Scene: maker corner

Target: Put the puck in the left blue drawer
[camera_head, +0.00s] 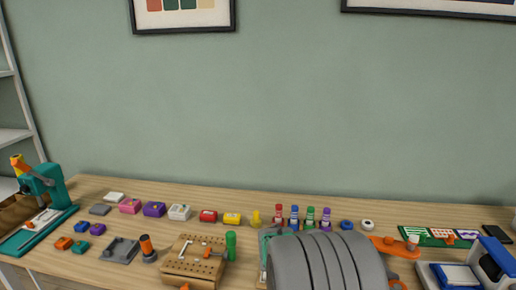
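I cannot single out the puck for certain. A small round blue item (346,225) and a small round white item with a dark centre (367,224) lie side by side at the back of the wooden bench (300,218). No blue drawer can be made out. A large grey ribbed shape at the bottom centre looks like part of my arm and hides the bench behind it. My gripper does not show.
A teal press (45,188) stands at the far left. Small coloured blocks, including a purple one (154,209), line the bench's back. A wooden peg block (195,262) sits in front, several coloured bottles (294,217) behind. A blue-and-white machine (490,262) fills the right corner.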

